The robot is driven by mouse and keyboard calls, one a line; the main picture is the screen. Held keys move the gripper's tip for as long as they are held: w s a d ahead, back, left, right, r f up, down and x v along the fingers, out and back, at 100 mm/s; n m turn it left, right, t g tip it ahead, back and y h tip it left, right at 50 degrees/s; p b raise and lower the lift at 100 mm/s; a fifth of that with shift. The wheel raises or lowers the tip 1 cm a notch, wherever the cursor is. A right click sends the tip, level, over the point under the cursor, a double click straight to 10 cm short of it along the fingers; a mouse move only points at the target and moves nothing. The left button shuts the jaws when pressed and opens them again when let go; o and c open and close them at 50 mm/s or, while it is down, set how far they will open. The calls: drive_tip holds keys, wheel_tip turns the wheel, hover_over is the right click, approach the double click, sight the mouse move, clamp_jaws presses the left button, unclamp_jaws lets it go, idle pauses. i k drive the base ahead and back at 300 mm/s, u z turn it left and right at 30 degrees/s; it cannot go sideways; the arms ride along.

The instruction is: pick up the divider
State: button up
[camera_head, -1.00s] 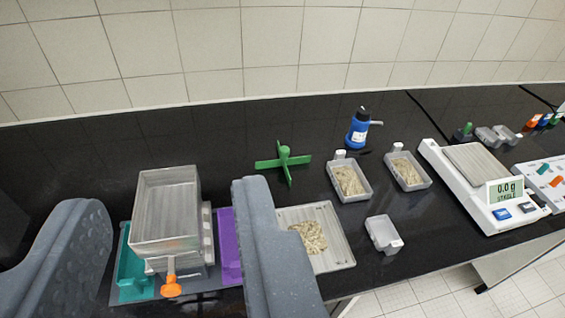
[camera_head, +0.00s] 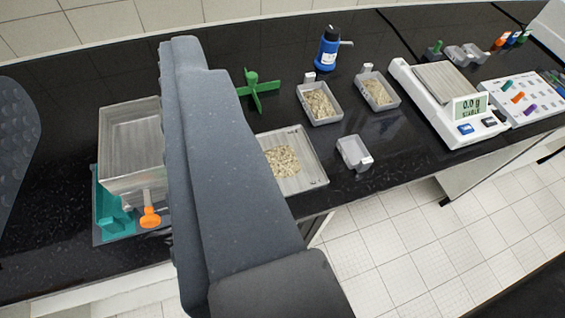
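The divider looks to be the green cross-shaped piece with a round knob (camera_head: 257,88) on the black bench, right of my gripper's right finger. Its left tip comes close to that finger in the picture. My gripper (camera_head: 100,78) shows as two grey fingers spread wide apart, with nothing held between them. The right finger is large in front and hides part of the bench. The left finger shows only partly at the left edge.
A clear box device with an orange knob (camera_head: 150,217) stands between the fingers in the picture. A grain tray (camera_head: 309,176), small grain trays (camera_head: 328,118) (camera_head: 382,104), an empty tray (camera_head: 354,153), a blue bottle (camera_head: 327,52) and a scale (camera_head: 450,108) stand right.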

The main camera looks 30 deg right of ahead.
sight(252, 78)
drive_tip(key=u, duration=1.25)
drive_tip(key=k, duration=1)
drive_tip(key=z, duration=1.25)
drive_tip(key=i, duration=1.6)
